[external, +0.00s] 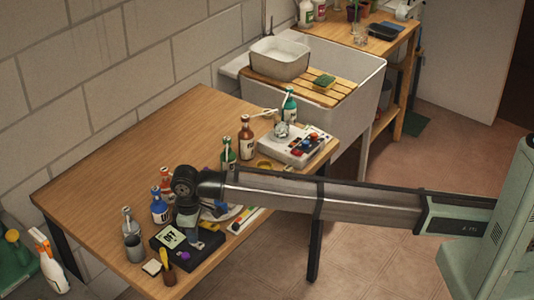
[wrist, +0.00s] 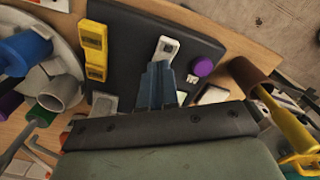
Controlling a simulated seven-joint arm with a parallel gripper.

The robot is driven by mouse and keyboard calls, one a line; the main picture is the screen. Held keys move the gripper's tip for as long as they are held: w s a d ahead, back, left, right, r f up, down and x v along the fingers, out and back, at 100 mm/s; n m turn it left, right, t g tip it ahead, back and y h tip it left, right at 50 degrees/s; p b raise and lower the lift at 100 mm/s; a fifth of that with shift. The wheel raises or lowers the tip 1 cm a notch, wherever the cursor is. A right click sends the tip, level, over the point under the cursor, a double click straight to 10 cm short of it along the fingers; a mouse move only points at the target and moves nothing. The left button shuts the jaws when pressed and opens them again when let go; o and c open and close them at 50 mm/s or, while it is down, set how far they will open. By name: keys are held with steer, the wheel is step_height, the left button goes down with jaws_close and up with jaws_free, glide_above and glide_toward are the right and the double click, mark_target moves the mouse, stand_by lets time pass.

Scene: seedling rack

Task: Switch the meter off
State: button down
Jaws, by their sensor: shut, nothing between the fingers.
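A dark box (external: 205,247), which looks like the meter, lies near the front edge of the wooden table. In the wrist view the dark face (wrist: 130,28) carries yellow parts (wrist: 95,48), the purple knob (wrist: 203,66) and a small white switch-like part (wrist: 166,48). My gripper (wrist: 157,68) is shut and empty, over the face, with its tips close to the white part. I cannot tell whether they touch. The switch's setting is unclear, and the gripper hides part of the face.
A yellow-handled tool (external: 168,272) is at the front corner. The table's back left (external: 130,140) is clear.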

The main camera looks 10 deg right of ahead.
steer(key=shift+r, duration=3.45)
steer(key=shift+f, duration=0.1)
